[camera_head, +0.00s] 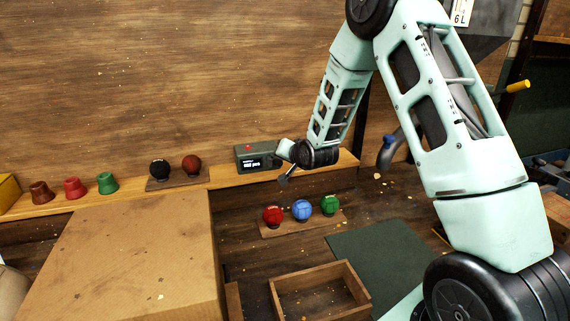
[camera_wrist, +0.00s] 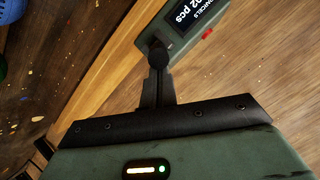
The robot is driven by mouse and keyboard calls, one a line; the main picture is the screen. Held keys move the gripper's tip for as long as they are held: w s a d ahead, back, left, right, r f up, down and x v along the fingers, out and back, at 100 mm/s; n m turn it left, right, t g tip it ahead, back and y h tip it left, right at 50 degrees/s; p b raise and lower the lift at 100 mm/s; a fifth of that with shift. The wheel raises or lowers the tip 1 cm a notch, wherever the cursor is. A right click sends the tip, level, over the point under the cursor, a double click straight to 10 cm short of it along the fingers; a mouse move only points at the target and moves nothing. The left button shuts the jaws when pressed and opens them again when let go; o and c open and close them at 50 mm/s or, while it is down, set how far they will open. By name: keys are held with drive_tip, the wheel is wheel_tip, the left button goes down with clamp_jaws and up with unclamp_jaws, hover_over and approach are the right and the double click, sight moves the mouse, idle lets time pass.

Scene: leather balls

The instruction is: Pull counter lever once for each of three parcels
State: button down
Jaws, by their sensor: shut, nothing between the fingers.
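The counter (camera_head: 258,158) is a grey-green box with a dark display and a small red part on top. It stands on the wooden ledge. My gripper (camera_wrist: 157,76) is shut and empty, close in front of the counter. A dark round knob (camera_wrist: 158,53), which looks like the lever's end, lies right at the fingertips. I cannot tell whether they touch. In the head view my gripper is small beside the counter's right end and the lever is not clear.
Red, blue and green balls (camera_head: 301,210) sit on a board below the ledge. A black ball (camera_head: 160,168) and a dark red ball (camera_head: 191,164) sit left of the counter, beyond them several cups (camera_head: 74,187). A large cardboard box (camera_head: 140,255) and an open wooden tray (camera_head: 283,303) stand in front.

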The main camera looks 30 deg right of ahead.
drive_tip(key=f+t+b, duration=0.1)
drive_tip(key=b, duration=0.2)
drive_tip(key=s+f+t+b, duration=0.1)
drive_tip(key=b, duration=0.3)
drive_tip(key=shift+a+t+h, duration=0.1)
drive_tip(key=shift+t+h, duration=0.2)
drive_tip(key=shift+w+r, duration=0.1)
idle(2.6)
